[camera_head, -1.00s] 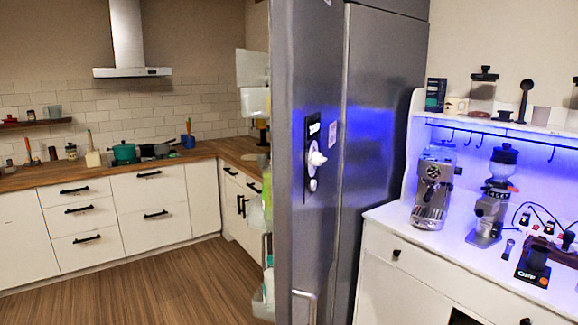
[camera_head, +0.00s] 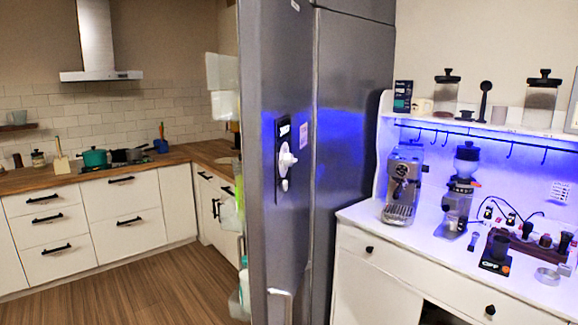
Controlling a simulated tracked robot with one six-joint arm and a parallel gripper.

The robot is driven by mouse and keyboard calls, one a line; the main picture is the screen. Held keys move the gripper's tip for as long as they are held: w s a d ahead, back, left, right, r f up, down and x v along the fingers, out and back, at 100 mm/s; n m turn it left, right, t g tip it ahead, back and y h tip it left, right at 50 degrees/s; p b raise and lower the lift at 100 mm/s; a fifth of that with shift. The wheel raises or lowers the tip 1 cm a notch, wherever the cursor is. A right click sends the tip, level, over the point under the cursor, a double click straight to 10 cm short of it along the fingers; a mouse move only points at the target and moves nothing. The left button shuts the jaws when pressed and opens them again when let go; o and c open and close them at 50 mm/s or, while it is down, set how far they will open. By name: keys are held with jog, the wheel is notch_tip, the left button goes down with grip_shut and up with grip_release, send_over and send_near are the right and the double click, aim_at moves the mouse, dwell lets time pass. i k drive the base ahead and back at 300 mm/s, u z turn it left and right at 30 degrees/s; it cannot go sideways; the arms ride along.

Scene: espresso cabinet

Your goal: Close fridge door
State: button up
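The grey metal fridge door (camera_head: 268,165) stands open in the middle of the head view, its edge towards me. Door shelves with bottles (camera_head: 240,230) show along its left side. A black dispenser panel with a white knob (camera_head: 285,160) is on its outer face, and a handle (camera_head: 281,303) shows low down at the bottom edge. The fridge body (camera_head: 352,120) stands behind and to the right of the door. The inside of the fridge is hidden. My gripper is not in view.
At right, a white cabinet (camera_head: 380,270) holds an espresso machine (camera_head: 404,185), a grinder (camera_head: 459,190) and small items. At left, white kitchen drawers (camera_head: 110,215) carry a wooden counter with a teal pot (camera_head: 95,157). Wooden floor (camera_head: 130,290) is clear at lower left.

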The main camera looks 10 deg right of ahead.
aim_at(276, 48)
jog(key=z, duration=0.1)
jog(key=i, duration=1)
jog(key=u, duration=0.3)
jog(key=k, duration=0.65)
jog(key=u, duration=0.65)
jog(key=k, duration=0.65)
jog(key=u, duration=0.5)
jog(key=i, duration=1.2)
jog(key=z, duration=0.4)
